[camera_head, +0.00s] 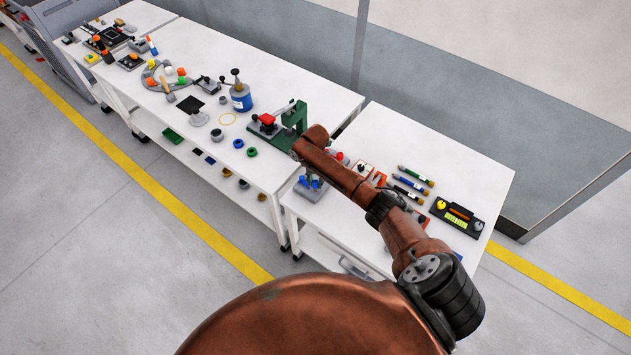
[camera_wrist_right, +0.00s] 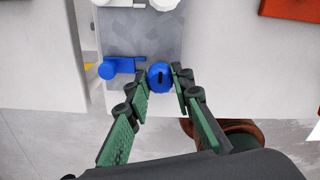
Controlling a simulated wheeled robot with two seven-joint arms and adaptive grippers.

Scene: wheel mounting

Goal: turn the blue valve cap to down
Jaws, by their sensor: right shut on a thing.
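The blue valve cap (camera_wrist_right: 160,75) is round with a dark mark across its middle that runs nearly up and down in the right wrist view. My right gripper (camera_wrist_right: 159,83) is shut on it, with one green-padded finger at each side. The cap is at the front edge of a grey plate (camera_wrist_right: 145,38); the plate also shows in the head view (camera_head: 309,194), below my right gripper (camera_head: 313,178), where the cap itself is hard to make out. My left gripper is in neither view.
Left of the cap is a blue lever (camera_wrist_right: 118,67), and a white round knob (camera_wrist_right: 164,4) is behind it. On the white table (camera_head: 480,165) are several pens (camera_head: 415,176) and a black panel with yellow parts (camera_head: 457,216). A green stand (camera_head: 298,118) is on the neighbouring table.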

